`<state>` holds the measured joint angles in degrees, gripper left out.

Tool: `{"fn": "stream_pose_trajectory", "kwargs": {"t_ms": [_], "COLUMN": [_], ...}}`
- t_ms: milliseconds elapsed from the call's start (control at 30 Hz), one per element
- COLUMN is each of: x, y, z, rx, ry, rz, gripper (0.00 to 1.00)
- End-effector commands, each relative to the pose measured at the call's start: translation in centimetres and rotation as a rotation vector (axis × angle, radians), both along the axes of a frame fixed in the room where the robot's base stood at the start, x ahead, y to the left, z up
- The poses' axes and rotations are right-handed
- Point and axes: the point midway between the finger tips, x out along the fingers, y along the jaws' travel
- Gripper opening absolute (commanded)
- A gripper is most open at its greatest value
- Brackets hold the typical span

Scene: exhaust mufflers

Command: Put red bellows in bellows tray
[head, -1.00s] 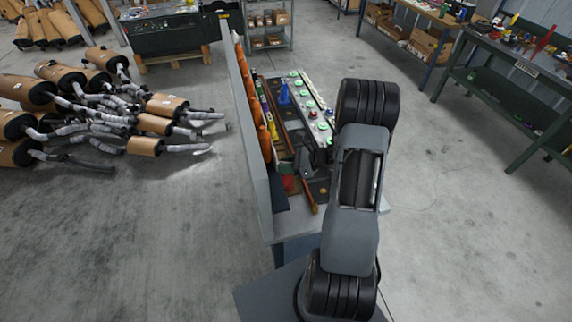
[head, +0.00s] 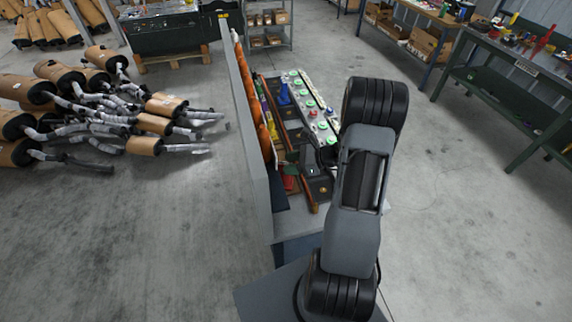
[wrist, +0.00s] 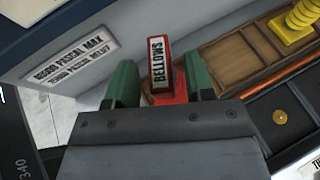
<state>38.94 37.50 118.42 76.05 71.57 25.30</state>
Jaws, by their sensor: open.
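My gripper (wrist: 159,80) is open, with its two green fingers on either side of a small red stand (wrist: 166,97) in the wrist view. A red patch (head: 289,183) shows beside my gripper (head: 292,170) in the head view. A wooden tray (wrist: 240,55) with compartments lies to the right of the sign in the wrist view. A yellow ribbed bellows (wrist: 300,22) stands at its far end. I cannot make out a separate red bellows.
A grey panel (head: 250,150) runs along the left of the bench. Orange parts (head: 264,125) hang on its inner side. A board with green and red round parts (head: 312,103) and a blue part (head: 284,93) lie further back. Mufflers (head: 90,115) lie on the floor at left.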

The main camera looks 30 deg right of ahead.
Motion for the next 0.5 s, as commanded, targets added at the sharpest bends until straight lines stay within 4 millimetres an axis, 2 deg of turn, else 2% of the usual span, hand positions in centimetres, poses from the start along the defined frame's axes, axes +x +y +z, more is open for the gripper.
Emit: {"fn": "stream_pose_trajectory", "kwargs": {"t_ms": [300, 500], "x": [-3.2, -4.6], "y": [-4.9, -6.8], "z": [2.2, 3.3], "rx": [-0.003, -0.002], "ry": [-0.003, -0.001], "rz": [-0.004, -0.002], "gripper": [0.49, 0.49]}}
